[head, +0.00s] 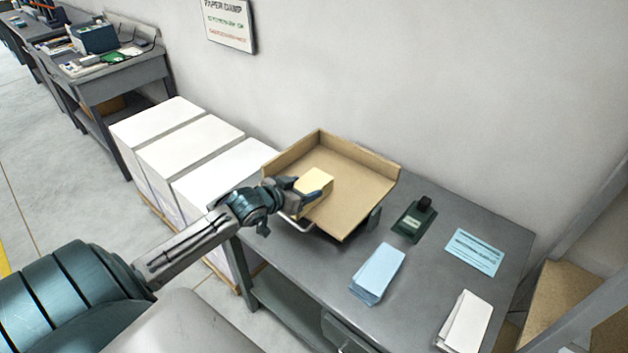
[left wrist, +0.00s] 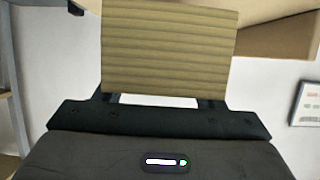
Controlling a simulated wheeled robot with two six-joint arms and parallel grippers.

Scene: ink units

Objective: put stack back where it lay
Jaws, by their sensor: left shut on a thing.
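The pale yellow stack (head: 314,180) is at the left part of the open tan tray (head: 368,158) in the head view. My left gripper (head: 303,194) is shut on it from the left side. Whether the stack touches the tray floor or is held above it, I cannot tell. In the left wrist view the stack (left wrist: 168,50) shows its layered edge beyond the gripper body, and part of the tray (left wrist: 280,42) is behind it at the upper right. My right gripper is not in view.
On the grey table (head: 420,265) are a blue stack (head: 377,273), a dark green device (head: 414,219), a light blue card (head: 474,252) and a white stack (head: 464,321). Tall white paper stacks (head: 190,152) stand left of the table. A wall rises behind.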

